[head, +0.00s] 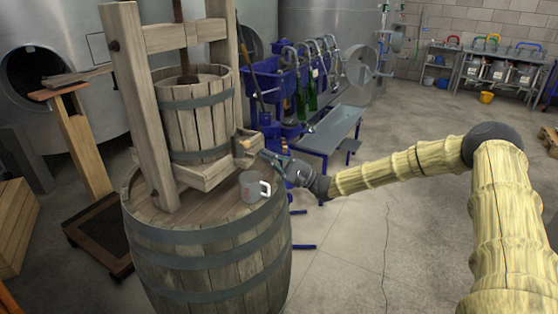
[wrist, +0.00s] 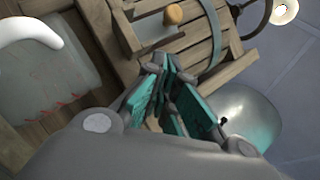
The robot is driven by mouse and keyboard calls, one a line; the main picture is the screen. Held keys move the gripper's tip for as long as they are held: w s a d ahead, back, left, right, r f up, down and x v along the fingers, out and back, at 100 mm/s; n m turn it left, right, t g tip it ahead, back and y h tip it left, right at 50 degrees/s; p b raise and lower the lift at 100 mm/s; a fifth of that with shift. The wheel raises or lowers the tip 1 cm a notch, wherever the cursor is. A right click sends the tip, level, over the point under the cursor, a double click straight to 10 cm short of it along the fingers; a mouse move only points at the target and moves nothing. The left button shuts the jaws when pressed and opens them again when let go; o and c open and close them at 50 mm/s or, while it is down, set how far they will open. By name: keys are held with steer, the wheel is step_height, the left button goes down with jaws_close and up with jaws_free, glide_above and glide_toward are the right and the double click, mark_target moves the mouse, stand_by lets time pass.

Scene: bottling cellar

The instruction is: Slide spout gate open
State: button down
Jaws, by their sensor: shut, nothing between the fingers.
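The wooden press (head: 197,125) stands on an upright barrel (head: 200,262) in the head view. At the right corner of its tray is the spout gate (head: 243,146), small and partly hidden there. In the wrist view the gate (wrist: 152,30) looks like a grey plate with a round wooden knob (wrist: 174,14) beside it. My gripper (head: 264,155) is just right of the spout, its fingers shut and empty. In the wrist view the fingertips (wrist: 166,62) lie below the knob, apart from it in the picture. How far the gate is open cannot be told.
A grey mug (head: 251,188) with a white handle stands on the barrel top below the spout, close to my gripper; it fills the left of the wrist view (wrist: 50,85). A blue bottle filler (head: 275,82) stands behind. The floor at right is open.

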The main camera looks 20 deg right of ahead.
steer(key=shift+s+a+r+p, duration=0.3)
steer(key=shift+a+r+p, duration=0.05)
steer(key=shift+a+r, duration=0.4)
steer(key=shift+s+a+r+p, duration=0.3)
steer(key=shift+a+r, duration=0.35)
steer(key=shift+r, duration=0.05)
steer(key=shift+r, duration=0.1)
step_height(320, 180, up, 3)
steer(key=shift+r, duration=0.2)
steer(key=shift+d+f+b, duration=0.1)
steer(key=shift+f+b, duration=0.05)
steer(key=shift+b, duration=0.3)
